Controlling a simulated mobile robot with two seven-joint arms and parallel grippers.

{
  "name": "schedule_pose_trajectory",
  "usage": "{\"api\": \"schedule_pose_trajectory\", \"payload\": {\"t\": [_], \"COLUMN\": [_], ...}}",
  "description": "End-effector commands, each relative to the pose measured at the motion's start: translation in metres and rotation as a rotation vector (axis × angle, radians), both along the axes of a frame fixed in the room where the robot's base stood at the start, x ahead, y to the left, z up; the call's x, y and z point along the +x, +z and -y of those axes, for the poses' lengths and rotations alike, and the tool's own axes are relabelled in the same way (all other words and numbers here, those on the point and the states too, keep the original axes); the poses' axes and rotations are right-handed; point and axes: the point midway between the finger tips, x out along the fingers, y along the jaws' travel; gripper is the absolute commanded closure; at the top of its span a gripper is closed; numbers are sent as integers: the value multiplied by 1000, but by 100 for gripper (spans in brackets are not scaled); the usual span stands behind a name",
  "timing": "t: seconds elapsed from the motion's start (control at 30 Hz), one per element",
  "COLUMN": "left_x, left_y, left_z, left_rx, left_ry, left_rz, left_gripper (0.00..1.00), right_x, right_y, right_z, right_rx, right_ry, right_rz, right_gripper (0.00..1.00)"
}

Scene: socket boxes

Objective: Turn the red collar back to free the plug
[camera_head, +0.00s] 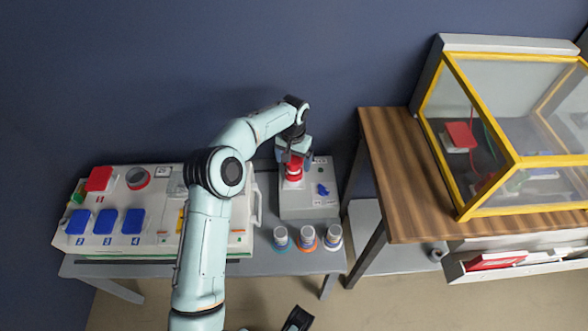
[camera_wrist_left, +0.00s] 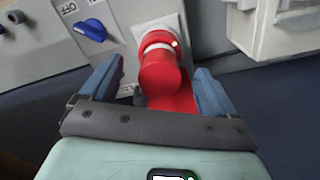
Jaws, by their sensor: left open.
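The red plug and collar (camera_head: 293,169) stand on a grey socket box (camera_head: 308,208) against the wall. In the left wrist view the red collar (camera_wrist_left: 157,42) sits around the base of the red plug (camera_wrist_left: 160,77), at a pale square socket plate. My left gripper (camera_head: 292,153) is over the plug from above and behind in the head view, hiding part of it. In the wrist view its two blue fingers (camera_wrist_left: 154,84) are open on either side of the plug, with gaps at both sides.
A blue knob (camera_head: 322,190) is on the same box, beside the plug; it also shows by the OFF label in the wrist view (camera_wrist_left: 91,31). Three capped jars (camera_head: 307,238) stand in front. A white panel (camera_head: 120,247) with blue covers is at left, a yellow-framed case (camera_head: 487,128) at right.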

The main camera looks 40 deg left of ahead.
Motion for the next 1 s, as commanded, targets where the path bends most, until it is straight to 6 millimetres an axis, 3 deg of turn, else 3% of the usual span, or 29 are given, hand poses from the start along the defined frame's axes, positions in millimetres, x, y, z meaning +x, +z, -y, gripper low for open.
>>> {"api": "schedule_pose_trajectory", "payload": {"t": [0.1,0.3,0.67,0.83,0.87,1.0], "left_x": [-1,0,0,0,0,0], "left_y": [-24,-44,-49,-49,-49,-48], "left_z": [0,0,0,0,0,0], "left_rx": [0,1,1,1,1,1], "left_ry": [1,0,1,1,0,3], "left_rz": [-3,0,1,1,1,1], "left_gripper": [11,11,11,63,67,67], "right_x": [1,2,2,2,2,2], "right_y": [-3,-5,-5,-5,-5,-5], "right_z": [0,0,0,0,0,0], "right_rx": [0,-1,-1,-1,-1,-1], "right_ry": [0,-1,-2,-2,-2,-2], "right_rz": [3,7,8,8,8,8], "right_gripper": [57,57,57,57,57,57]}}
